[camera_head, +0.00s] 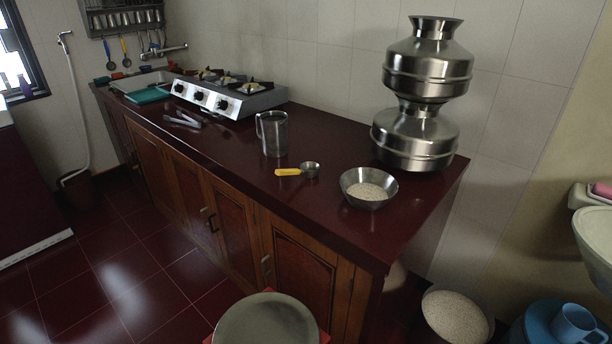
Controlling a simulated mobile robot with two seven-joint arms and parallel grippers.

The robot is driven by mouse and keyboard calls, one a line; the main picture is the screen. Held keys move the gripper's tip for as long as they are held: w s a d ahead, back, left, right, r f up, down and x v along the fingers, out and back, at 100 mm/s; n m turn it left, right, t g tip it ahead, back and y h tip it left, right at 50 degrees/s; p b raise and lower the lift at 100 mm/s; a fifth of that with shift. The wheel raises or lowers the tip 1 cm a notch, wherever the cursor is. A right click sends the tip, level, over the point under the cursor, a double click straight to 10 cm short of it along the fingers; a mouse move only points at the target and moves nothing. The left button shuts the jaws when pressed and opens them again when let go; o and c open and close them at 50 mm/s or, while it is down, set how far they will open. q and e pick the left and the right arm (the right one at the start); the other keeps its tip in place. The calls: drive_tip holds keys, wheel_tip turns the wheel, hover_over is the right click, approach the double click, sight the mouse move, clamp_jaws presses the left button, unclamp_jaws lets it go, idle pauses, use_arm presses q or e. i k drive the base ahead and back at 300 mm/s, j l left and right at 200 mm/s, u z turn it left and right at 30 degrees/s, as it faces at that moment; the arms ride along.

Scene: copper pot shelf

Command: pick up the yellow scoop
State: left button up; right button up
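The yellow scoop (289,172) lies on the dark red countertop (240,150), near its front edge. Its yellow handle points left and its round metal cup (310,168) is at the right end. It lies between a steel mug (272,134) and a steel bowl (368,188) with pale grain inside. Nothing covers it. Neither of my grippers is in view.
Two stacked steel pots (420,95) stand behind the bowl at the counter's right end. A gas stove (222,97) and metal tongs (183,119) are further left. A round greenish object (266,322) stands below in front. The counter around the scoop's handle is clear.

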sight(309, 170)
drive_tip(key=k+l+z, duration=0.1)
drive_tip(key=k+z, duration=0.15)
drive_tip(key=k, duration=0.35)
drive_tip(key=j+z, duration=0.15)
drive_tip(key=z, duration=1)
drive_tip(key=i+j, duration=0.1)
drive_tip(key=j, duration=3.45)
drive_tip(key=i, duration=0.05)
